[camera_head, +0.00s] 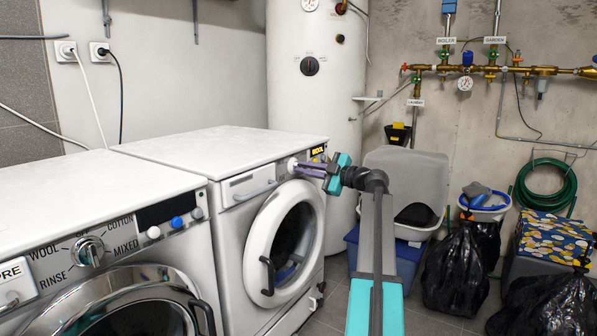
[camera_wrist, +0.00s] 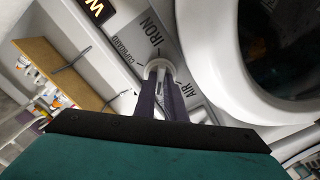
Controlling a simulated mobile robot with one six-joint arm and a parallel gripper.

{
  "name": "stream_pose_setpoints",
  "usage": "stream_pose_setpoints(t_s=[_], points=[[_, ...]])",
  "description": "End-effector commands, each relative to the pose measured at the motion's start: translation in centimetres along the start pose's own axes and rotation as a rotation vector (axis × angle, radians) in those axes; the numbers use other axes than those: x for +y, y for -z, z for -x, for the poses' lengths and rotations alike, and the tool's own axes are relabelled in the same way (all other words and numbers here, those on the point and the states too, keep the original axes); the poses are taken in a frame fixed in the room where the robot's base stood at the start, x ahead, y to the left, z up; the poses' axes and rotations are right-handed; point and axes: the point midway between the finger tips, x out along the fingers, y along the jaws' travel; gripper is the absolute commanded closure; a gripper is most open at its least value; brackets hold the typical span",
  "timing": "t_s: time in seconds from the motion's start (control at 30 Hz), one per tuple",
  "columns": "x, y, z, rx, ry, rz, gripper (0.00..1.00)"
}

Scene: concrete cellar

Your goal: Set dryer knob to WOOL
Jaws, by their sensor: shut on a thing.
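The dryer (camera_head: 238,163) is the farther of two white front-loading machines in the head view. Its round white knob (camera_wrist: 158,66) sits on the front panel above the door. My gripper (camera_head: 297,168) reaches in from the right and is shut on this knob; its purple fingers (camera_wrist: 161,92) lie on both sides of the grip bar in the wrist view. The labels IRON, CUPBOARD and AIR show around the knob. The small lit display (camera_head: 318,151) appears to read WOOL in amber; only a W shows on it in the wrist view (camera_wrist: 96,8). The knob's pointer is hidden.
The round dryer door (camera_head: 262,255) is closed, just below my gripper. A washing machine (camera_head: 85,185) with its own knob (camera_head: 88,251) stands nearer at left. A boiler tank (camera_head: 335,95) stands behind. Black bags (camera_head: 462,262) and bins sit on the floor at right.

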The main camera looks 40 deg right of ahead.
Motion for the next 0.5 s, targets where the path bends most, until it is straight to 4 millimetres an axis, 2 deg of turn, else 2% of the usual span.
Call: stream_pose_setpoints(t_s=[0.5], points=[[0.05,0.05,-0.39,0.003,-0.004,0.077,1.0]])
